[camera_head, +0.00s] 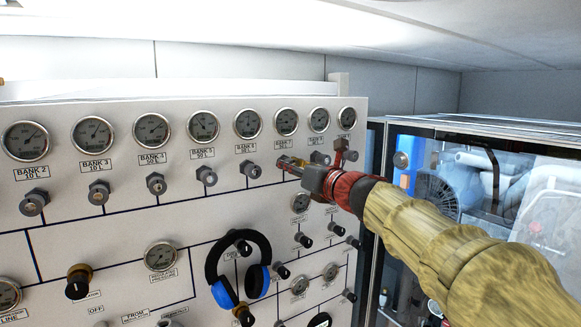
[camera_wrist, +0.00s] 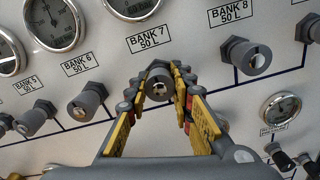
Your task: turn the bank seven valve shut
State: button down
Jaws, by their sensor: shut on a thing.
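The bank seven valve (camera_wrist: 159,82) is a dark grey knob below the BANK 7 50 L label in the wrist view. My gripper (camera_wrist: 160,92) has its yellow and grey fingers closed around it, one on each side. In the head view my gripper (camera_head: 291,163) reaches the panel (camera_head: 120,225) from the right. There the valve is hidden behind the fingers. The bank seven gauge (camera_head: 286,121) is above it.
The bank six valve (camera_wrist: 88,102) is to the left and the bank eight valve (camera_wrist: 247,57) to the right, both apart from my fingers. Blue and black headphones (camera_head: 258,281) hang lower on the panel. A glass-fronted cabinet (camera_head: 403,160) stands at the right.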

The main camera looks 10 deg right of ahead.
jog(key=shift+w+f, duration=0.1)
jog(key=shift+f, duration=0.3)
jog(key=c, duration=2)
grip_release()
jog(key=o, duration=0.5)
jog(key=shift+r, duration=0.25)
jog(key=shift+c, duration=0.2)
jog(key=v, duration=1.2)
jog(key=shift+o, duration=0.2)
jog(key=shift+r, duration=0.1)
